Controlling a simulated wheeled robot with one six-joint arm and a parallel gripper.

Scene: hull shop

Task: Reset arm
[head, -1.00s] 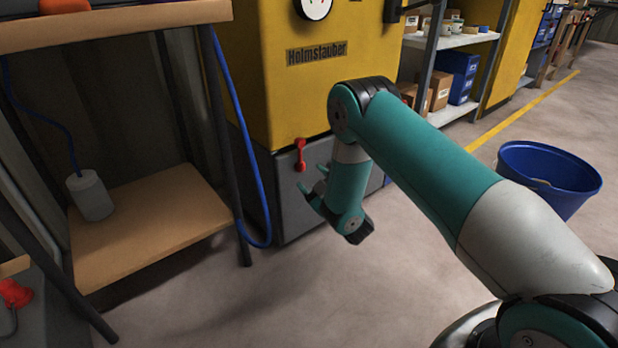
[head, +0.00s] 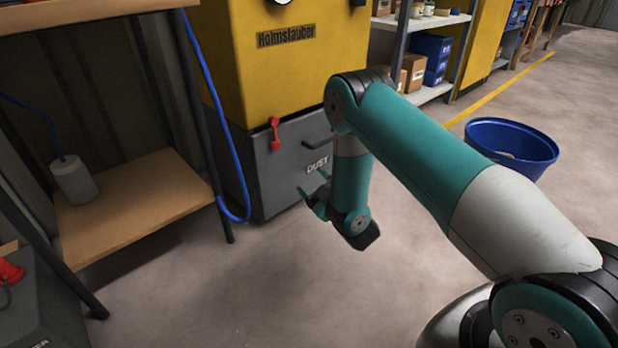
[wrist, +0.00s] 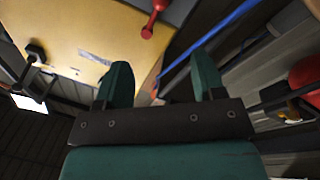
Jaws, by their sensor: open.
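My gripper (head: 313,198) hangs from the bent arm in front of the grey lower part of the yellow machine in the head view. Its two teal fingers are apart, with nothing between them. In the wrist view, my gripper (wrist: 160,85) also shows its fingers spread and empty. The red handle (head: 275,133) on the machine's grey base is to the left of and above the fingers. The wrist view shows a red handle (wrist: 150,22) beyond the fingers, apart from them.
The yellow machine (head: 290,75) stands behind the arm, with a grey DUST drawer (head: 300,170) below. A workbench with a lower wooden shelf (head: 130,205) and a blue hose (head: 215,110) are on the left. A blue bucket (head: 535,170) stands right. The floor in front is clear.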

